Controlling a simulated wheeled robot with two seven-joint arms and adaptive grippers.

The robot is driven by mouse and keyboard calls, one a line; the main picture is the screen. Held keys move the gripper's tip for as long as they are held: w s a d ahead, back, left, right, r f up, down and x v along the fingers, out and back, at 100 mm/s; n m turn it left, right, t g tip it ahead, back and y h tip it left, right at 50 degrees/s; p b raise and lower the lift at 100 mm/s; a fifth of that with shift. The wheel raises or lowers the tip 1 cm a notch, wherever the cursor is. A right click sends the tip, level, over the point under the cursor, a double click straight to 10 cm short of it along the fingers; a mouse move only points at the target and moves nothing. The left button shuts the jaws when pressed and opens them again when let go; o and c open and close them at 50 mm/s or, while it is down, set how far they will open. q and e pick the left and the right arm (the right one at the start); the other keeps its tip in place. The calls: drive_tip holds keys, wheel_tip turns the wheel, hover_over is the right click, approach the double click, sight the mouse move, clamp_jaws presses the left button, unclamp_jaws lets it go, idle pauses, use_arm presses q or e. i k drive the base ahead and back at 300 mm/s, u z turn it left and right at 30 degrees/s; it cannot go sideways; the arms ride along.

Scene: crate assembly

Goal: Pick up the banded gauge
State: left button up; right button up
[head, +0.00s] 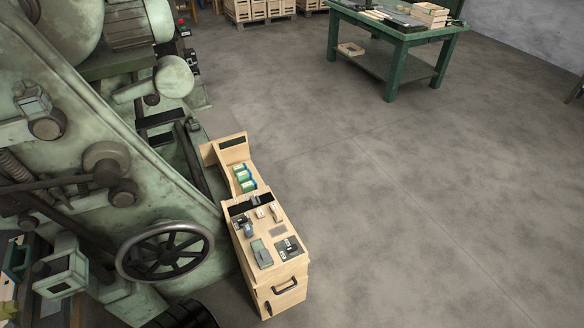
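Several small tools and parts lie on the top of a light wooden cabinet (297,264) right of the machine. Among them are a grey-green flat block (262,253), a dark grey device (288,248), a dark item at the left (240,220) and small pale pieces (276,213). They are too small to tell which one is the banded gauge, or whether it is there. Neither of my grippers shows in the head view.
A large green machine (60,110) with a handwheel (165,251) fills the left side, close to the cabinet. Green-and-blue boxes (244,178) sit in a wooden holder behind the cabinet. A green workbench (397,42) stands far back. The floor to the right is clear.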

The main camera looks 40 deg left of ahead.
sight(238, 169)
drive_tip(key=z, duration=0.1)
drive_tip(key=i, duration=3.55)
drive_tip(key=u, duration=3.25)
